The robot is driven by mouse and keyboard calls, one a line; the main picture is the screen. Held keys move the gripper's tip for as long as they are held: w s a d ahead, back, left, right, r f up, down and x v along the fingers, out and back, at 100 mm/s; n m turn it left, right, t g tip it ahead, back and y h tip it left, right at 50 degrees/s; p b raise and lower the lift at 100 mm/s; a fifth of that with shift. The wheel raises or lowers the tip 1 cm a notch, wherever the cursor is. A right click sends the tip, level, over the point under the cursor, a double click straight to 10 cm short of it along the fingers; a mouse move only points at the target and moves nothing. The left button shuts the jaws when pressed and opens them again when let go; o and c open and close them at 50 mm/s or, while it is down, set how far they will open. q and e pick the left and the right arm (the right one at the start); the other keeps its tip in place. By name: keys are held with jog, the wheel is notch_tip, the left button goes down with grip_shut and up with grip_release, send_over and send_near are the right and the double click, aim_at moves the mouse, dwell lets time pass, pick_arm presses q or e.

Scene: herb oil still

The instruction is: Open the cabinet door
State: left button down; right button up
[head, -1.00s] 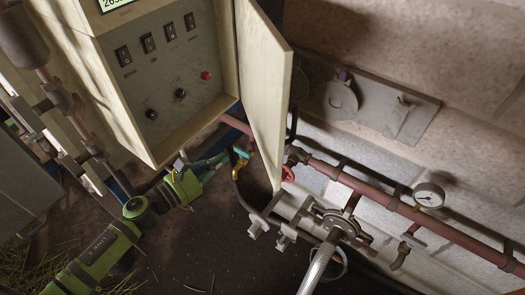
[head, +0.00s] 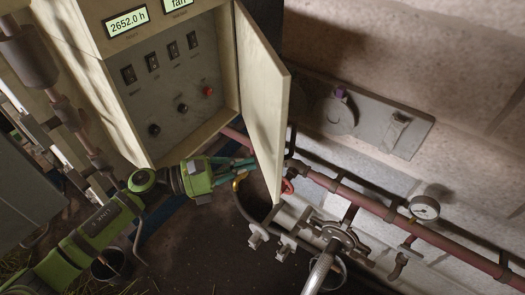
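The cream cabinet door (head: 262,95) stands swung out from the right side of the cabinet (head: 109,75), showing the grey switch panel inside. My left gripper (head: 250,167) is at the inner side of the door's lower part. The ends of its fingers are close to or partly behind the door's edge, so I cannot tell whether they touch it or how far apart they are. My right gripper is not in the head view.
The panel (head: 172,82) carries several black switches, knobs and a red button (head: 208,91). Right of the door, a reddish pipe (head: 385,212) with a gauge (head: 425,207) runs along the wall. A valve handwheel (head: 340,238) stands below. A bucket (head: 110,265) is at lower left.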

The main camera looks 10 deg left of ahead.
aim_at(275, 159)
pick_arm(q)
jog(key=p+x, duration=0.1)
jog(key=x, duration=0.2)
jog(key=shift+w+d+r+p, duration=0.15)
jog(key=shift+d+p, duration=0.15)
jog(key=shift+p, duration=0.1)
jog(key=shift+w+d, duration=0.1)
jog(key=shift+d, duration=0.2)
jog(key=shift+f, duration=0.2)
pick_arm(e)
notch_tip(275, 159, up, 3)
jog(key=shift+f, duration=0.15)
pick_arm(q)
jog(key=w+d+n+t+y, duration=0.1)
jog(key=w+d+t, duration=0.1)
jog(key=w+d, duration=0.3)
jog(key=w+d+n+t+y+b, duration=0.1)
jog(key=w+d, duration=0.4)
jog(key=d, duration=0.6)
jog(key=shift+w+r+n+t, duration=0.25)
jog(key=shift+r+n+t, duration=0.15)
jog(key=shift+t, duration=0.1)
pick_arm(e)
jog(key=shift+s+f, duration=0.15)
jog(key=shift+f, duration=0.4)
